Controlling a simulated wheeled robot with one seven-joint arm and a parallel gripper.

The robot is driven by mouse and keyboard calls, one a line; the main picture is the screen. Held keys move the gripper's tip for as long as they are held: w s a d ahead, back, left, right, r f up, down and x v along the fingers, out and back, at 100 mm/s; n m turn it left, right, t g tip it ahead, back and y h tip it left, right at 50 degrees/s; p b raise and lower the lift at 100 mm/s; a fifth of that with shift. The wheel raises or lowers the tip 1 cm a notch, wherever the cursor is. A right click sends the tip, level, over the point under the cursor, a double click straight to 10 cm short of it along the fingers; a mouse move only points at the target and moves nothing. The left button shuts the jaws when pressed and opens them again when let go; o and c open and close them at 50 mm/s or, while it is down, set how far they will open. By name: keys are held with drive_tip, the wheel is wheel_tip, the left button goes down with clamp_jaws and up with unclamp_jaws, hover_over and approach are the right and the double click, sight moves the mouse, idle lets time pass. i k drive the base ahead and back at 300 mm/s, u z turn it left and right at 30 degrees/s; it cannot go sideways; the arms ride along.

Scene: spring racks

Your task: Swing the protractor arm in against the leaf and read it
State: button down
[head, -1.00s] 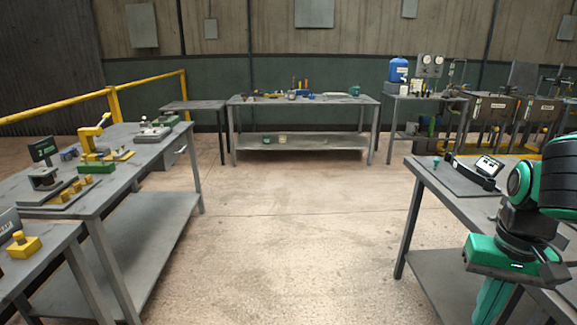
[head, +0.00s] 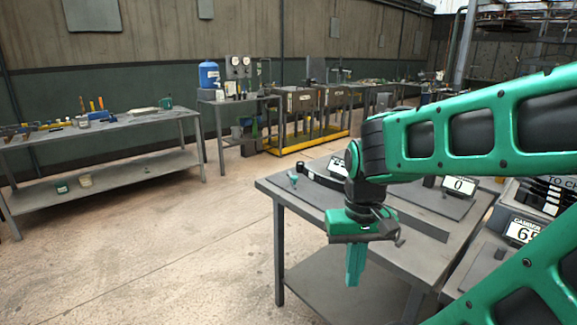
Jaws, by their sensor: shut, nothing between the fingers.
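The near right bench (head: 268,186) holds a flat dark plate with a black curved piece (head: 322,178) and a white display (head: 338,166), partly hidden behind my wrist. A second white display (head: 459,186) reading 0 stands on the same bench, partly hidden by my arm. I cannot tell which of these parts is the protractor arm and which is the leaf. My gripper (head: 354,283) points down, shut and empty. In the picture it hangs in front of the bench; no contact with the gauges shows.
A small green-topped peg (head: 293,178) stands near the bench's left corner. A camber display (head: 520,232) and dark trays sit at the right, partly behind my arm. A tool bench (head: 150,127) stands at the back left. Open floor (head: 180,260) lies left of the near bench.

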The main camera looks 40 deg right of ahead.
sight(294, 178)
drive_tip(key=z, duration=0.3)
drive_tip(key=i, duration=1.3)
drive_tip(key=z, duration=0.3)
